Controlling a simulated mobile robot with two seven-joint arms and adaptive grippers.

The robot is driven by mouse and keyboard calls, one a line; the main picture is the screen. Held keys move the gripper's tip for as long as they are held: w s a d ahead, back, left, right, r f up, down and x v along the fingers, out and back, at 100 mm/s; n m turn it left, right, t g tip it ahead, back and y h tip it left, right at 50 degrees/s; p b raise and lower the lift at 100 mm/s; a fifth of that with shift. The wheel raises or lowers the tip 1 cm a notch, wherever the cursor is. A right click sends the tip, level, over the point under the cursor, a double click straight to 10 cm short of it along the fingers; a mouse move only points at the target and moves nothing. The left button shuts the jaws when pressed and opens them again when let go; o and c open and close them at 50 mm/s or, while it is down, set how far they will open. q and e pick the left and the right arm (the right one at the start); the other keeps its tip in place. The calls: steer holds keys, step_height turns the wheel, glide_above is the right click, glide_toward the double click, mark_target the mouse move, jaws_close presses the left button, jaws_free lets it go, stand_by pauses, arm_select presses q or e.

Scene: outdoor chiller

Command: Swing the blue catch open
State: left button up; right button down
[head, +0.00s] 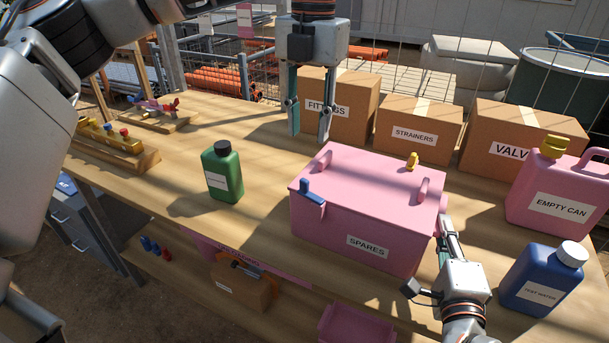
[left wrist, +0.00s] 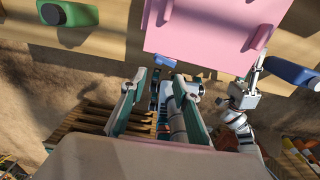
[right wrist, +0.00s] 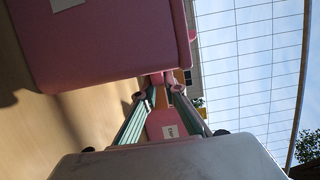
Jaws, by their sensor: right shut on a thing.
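The blue catch (head: 312,192) sits on the front left edge of the pink SPARES box (head: 325,225), whose lid is down. In the left wrist view the blue catch (left wrist: 165,61) shows at the box edge, just beyond my fingertips. My left gripper (head: 309,138) points down with its fingers apart and empty, above the catch in the head view. It also shows open in the left wrist view (left wrist: 160,78). My right gripper (head: 444,222) is at the box's right side, shut on a small pink side grip (right wrist: 158,78). The fingertips partly hide that grip.
A green bottle (head: 222,172) stands left of the box. Cartons (head: 418,130) line the back. A blue jug (head: 540,279) and pink can (head: 555,195) stand right.

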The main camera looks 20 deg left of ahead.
mark_target(304, 179)
arm_select(q)
steer(key=f+m, duration=0.1)
steer(key=f, duration=0.6)
steer(key=f+m, duration=0.1)
steer(key=f, duration=0.3)
steer(key=shift+s+a+f+m, duration=0.2)
steer(key=shift+s+a+m, duration=0.1)
steer(key=shift+s, duration=0.1)
jaws_close()
